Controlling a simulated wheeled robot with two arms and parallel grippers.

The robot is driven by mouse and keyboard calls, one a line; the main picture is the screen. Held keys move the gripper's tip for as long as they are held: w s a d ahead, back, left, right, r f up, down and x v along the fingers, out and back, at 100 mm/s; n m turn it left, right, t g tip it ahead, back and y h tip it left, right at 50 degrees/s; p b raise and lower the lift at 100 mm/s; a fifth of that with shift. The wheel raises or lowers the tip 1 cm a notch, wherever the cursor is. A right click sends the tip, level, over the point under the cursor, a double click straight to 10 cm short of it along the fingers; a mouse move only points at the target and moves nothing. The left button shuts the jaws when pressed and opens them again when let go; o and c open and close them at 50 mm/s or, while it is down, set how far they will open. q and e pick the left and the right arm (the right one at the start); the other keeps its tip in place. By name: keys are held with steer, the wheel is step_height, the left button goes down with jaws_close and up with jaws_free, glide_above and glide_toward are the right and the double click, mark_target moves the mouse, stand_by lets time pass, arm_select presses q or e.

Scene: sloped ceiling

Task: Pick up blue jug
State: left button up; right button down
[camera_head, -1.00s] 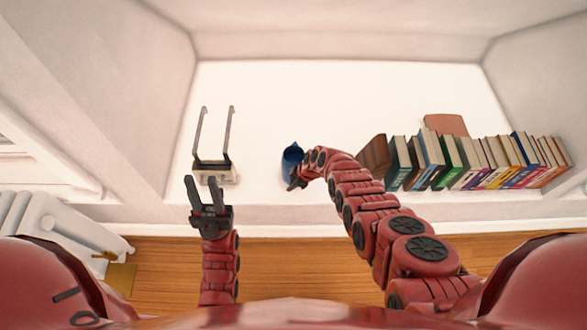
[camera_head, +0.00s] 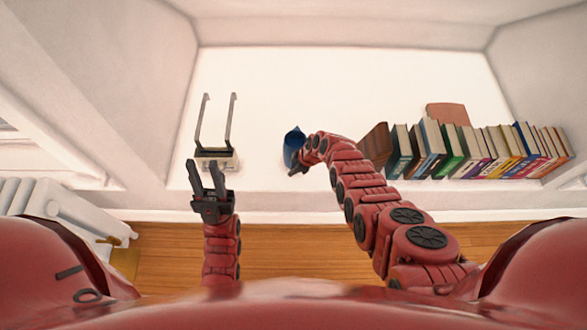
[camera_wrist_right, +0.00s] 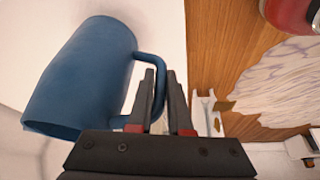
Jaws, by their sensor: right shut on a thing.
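The blue jug (camera_head: 292,146) stands on the white ledge near its middle in the head view. It fills the left of the right wrist view (camera_wrist_right: 82,78), with its handle (camera_wrist_right: 158,85) reaching between the fingers. My right gripper (camera_wrist_right: 166,88) is shut on the jug's handle. In the head view the right gripper (camera_head: 298,170) is small and partly hidden by its own arm. My left gripper (camera_head: 207,165) is open and empty, with its fingers spread, at the front edge of the ledge.
A holder with two upright metal prongs (camera_head: 217,152) is on the ledge just beyond my left gripper. A row of books (camera_head: 470,150) stands on the right, beside the right arm. The ledge's back middle is clear. A white radiator (camera_head: 60,210) is at the lower left.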

steer(key=shift+r, duration=0.5)
steer(key=s+r+b, duration=0.2)
steer(key=s, duration=1.4)
steer(key=shift+r, duration=0.3)
